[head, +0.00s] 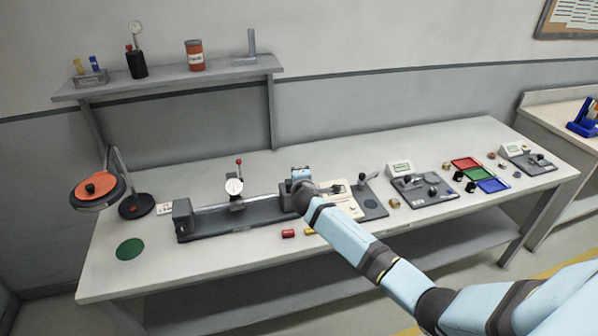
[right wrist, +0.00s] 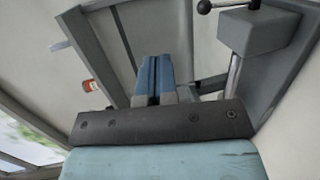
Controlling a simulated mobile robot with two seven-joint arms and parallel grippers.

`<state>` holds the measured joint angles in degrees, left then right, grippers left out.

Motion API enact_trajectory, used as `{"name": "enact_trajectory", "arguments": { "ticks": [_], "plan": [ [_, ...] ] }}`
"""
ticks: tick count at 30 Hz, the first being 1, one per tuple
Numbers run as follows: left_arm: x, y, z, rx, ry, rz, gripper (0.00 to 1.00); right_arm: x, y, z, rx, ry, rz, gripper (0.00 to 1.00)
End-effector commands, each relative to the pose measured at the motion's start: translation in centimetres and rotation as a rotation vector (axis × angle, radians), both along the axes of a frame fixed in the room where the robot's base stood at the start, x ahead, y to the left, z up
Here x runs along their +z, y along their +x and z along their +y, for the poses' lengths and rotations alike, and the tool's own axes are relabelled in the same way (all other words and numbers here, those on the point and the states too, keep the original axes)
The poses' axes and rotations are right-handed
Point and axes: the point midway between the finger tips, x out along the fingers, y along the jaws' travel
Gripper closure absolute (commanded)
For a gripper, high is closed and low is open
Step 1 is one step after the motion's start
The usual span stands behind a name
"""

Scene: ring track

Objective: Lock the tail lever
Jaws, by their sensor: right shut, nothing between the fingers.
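The bench fixture has a long dark rail (head: 235,217) with a shiny rod, a grey block (head: 183,220) at its left end and a dial gauge (head: 234,187) with a red-knobbed lever. Its right end is largely hidden by my right gripper (head: 301,175). A short lever (head: 335,188) with a dark end sticks out right of that end. In the right wrist view, a grey block (right wrist: 258,32) stands at upper right with a black-knobbed lever (right wrist: 228,5) at its top. My right gripper, with blue fingers (right wrist: 154,75), is shut and empty, apart from that lever. My left gripper is not in view.
Red (head: 288,233) and yellow (head: 309,231) small cylinders lie in front of the rail. A lamp-like magnifier (head: 98,188) stands at left. The table's front left is mostly clear.

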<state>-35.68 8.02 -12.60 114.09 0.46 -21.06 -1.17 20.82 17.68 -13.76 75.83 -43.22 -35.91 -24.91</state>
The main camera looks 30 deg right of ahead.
Motion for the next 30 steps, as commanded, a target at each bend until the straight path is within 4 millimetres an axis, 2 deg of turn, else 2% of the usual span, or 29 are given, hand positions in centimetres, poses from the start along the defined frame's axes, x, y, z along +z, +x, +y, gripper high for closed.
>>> {"name": "enact_trajectory", "arguments": {
  "ticks": [3, 10, 27, 30],
  "plan": [
    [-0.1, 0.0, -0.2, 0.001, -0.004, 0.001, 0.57, 1.7, -1.4, 0.7, 0.0, 0.0, -0.001, 1.0],
    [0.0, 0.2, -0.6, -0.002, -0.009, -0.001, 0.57, 3.4, -2.8, 1.5, -0.001, 0.0, 0.001, 1.0],
    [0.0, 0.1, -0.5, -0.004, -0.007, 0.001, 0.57, 3.6, -3.0, 1.6, -0.001, -0.001, 0.001, 1.0],
    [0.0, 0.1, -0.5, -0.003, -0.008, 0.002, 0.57, 3.1, -3.3, 1.9, 0.005, 0.014, 0.005, 1.0]
  ]
}}
